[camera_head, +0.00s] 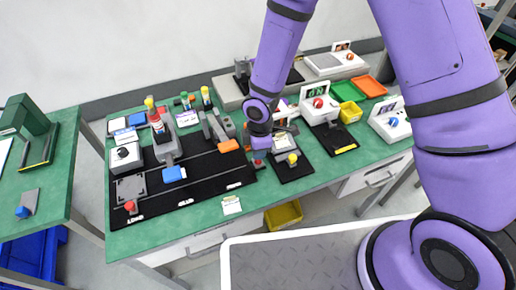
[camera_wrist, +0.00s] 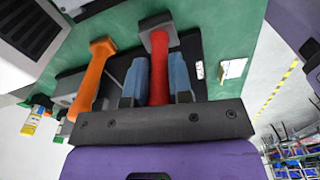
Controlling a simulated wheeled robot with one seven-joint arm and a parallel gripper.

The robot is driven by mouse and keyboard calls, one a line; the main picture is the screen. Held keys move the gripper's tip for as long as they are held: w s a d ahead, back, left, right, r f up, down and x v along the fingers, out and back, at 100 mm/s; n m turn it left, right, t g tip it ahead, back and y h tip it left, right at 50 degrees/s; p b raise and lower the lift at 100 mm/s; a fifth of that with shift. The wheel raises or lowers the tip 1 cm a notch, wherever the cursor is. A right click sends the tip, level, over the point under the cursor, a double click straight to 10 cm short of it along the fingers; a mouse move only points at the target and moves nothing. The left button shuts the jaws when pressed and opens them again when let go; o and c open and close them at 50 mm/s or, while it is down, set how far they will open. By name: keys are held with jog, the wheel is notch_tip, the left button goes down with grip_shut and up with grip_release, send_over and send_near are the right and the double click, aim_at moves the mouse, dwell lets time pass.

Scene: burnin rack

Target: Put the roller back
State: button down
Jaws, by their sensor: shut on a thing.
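My gripper (camera_head: 258,157) is low over the green bench, at the right end of the black mat. In the wrist view, my gripper's blue fingers (camera_wrist: 157,82) are shut on the red handle of a tool (camera_wrist: 159,68), one finger on each side. The tool has a grey block-like head (camera_wrist: 156,24); it may be the roller, but I cannot tell for sure. In the head view only a small red part of it (camera_head: 258,164) shows below the fingers. I cannot tell whether it touches the mat.
An orange-handled tool (camera_wrist: 90,82) lies close to the left of my fingers; it also shows in the head view (camera_head: 228,146). The black mat (camera_head: 205,178) carries several fixtures. A dark tray with a yellow-topped knob (camera_head: 292,159) stands just right. A white card (camera_head: 231,205) lies near the front edge.

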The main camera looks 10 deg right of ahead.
jog(key=shift+f, duration=0.3)
jog(key=c, duration=0.9)
grip_release()
jog(key=shift+c, duration=0.2)
jog(key=r, duration=1)
jog(key=shift+d+r, duration=0.2)
jog(key=shift+r, duration=0.15)
